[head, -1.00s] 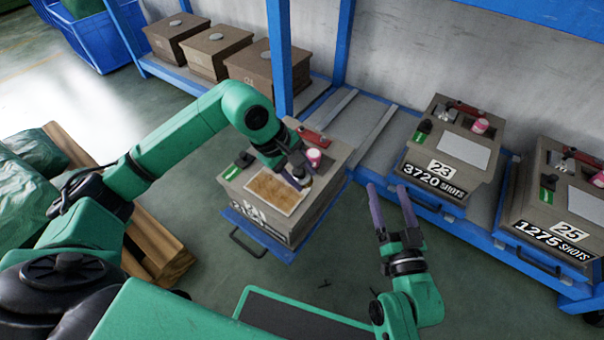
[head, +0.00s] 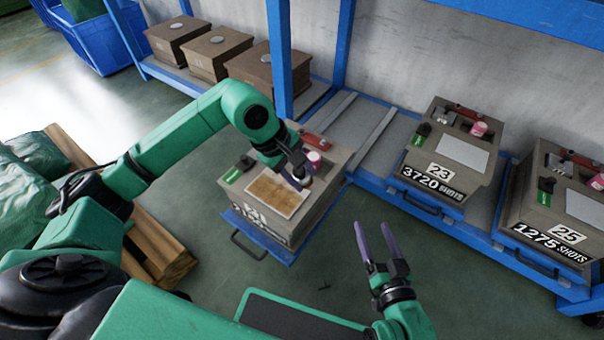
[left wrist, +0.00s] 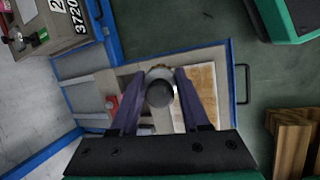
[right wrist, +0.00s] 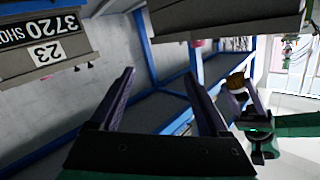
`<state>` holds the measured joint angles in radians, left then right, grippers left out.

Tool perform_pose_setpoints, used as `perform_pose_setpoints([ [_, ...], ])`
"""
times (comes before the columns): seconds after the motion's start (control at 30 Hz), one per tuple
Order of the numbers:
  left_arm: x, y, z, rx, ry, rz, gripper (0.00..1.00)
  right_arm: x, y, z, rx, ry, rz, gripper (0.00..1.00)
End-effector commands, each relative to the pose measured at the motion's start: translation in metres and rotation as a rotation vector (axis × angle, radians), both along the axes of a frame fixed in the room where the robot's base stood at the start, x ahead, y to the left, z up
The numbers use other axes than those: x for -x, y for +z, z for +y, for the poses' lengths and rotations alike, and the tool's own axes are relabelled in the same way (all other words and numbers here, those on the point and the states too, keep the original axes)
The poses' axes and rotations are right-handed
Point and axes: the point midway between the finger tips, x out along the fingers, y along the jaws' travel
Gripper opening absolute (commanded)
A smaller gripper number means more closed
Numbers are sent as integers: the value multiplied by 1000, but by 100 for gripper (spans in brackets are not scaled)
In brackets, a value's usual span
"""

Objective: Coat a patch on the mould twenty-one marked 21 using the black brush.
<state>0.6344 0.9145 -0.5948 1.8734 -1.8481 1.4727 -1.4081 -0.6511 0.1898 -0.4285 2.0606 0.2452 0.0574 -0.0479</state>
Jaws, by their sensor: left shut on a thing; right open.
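The mould twenty-one (head: 318,210) is a grey-brown block on a pulled-out blue tray; its front number is hard to read. A pale rectangular patch with a mottled tan coat (head: 272,194) lies on its top and shows in the left wrist view (left wrist: 201,85). My left gripper (head: 303,178) is shut on the black brush, whose round dark handle end (left wrist: 160,93) sits between the fingers. The brush is over the patch's right edge; its tip contact is hidden. My right gripper (head: 372,226) is open and empty, to the right of the mould.
On the mould are a pink-white pot (head: 314,159), a red-handled tool (head: 313,138) and a green-labelled item (head: 232,174). Moulds 23 (head: 453,150) and 25 (head: 572,205) stand at right. Closed brown boxes (head: 218,52) and a blue rack post (head: 280,60) are behind.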

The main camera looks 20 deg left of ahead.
Motion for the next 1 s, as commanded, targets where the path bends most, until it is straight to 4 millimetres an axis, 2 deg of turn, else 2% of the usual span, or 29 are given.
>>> perform_pose_setpoints([
  [0.7, 0, 8, 1, 1, 2, 0, 0, 40, -50, 2, 18, 21, 168, 79],
  [1.0, 0, 8, 1, 0, 2, -1, 0, 45, -55, 3, 20, 23, 183, 79],
])
